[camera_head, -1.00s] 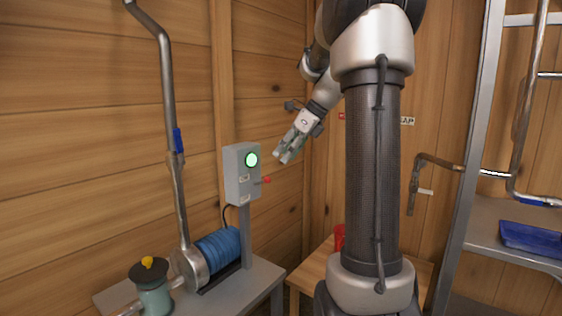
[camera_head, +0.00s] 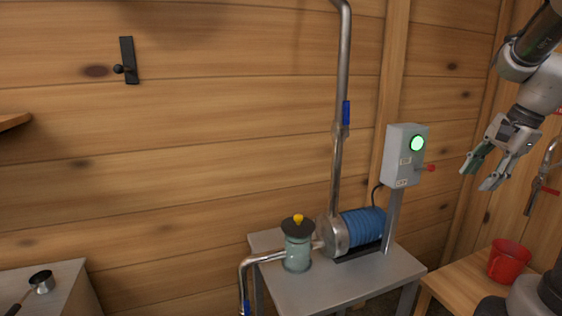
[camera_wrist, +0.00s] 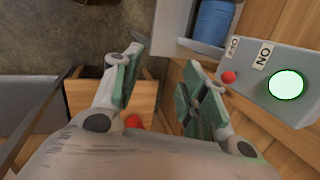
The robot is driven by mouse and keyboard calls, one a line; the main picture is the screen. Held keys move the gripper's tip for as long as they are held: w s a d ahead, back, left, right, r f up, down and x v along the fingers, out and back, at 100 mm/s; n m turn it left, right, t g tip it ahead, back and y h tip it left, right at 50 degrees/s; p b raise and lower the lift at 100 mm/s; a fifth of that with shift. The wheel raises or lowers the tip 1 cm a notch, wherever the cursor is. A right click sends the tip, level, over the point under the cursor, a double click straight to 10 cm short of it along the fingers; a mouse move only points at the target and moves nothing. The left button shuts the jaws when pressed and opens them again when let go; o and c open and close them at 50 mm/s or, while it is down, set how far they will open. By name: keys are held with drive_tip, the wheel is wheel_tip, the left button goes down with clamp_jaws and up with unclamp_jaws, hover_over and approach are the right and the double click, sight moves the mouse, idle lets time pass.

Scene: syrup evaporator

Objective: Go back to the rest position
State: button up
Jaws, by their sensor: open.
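My gripper (camera_head: 481,172) is open and empty at the right of the head view. Its fingers point down and to the left, in the air to the right of the grey switch box (camera_head: 403,157). The box has a lit green lamp (camera_head: 417,143) and a red knob (camera_head: 431,168); the fingertips are apart from both. In the wrist view, my gripper (camera_wrist: 160,85) shows two spread green-padded fingers with nothing between them. The box's lamp (camera_wrist: 286,85) and red knob (camera_wrist: 229,77) lie to their right there.
A blue-finned motor with a pump (camera_head: 362,226) and a teal canister (camera_head: 297,250) stand on a grey table (camera_head: 330,288). A small pan (camera_head: 41,282) sits at lower left.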

drive_tip(key=s+a+n+h, duration=0.1)
drive_tip(key=s+a+n, duration=0.4)
drive_tip(key=s+n, duration=0.2)
drive_tip(key=s+a+n+t+h, duration=0.1)
drive_tip(key=s+a+n, duration=0.5)
drive_tip(key=s+n, duration=0.2)
drive_tip(key=shift+s+a+f, duration=0.25)
drive_tip(key=shift+s+f, duration=0.1)
drive_tip(key=shift+s, duration=0.5)
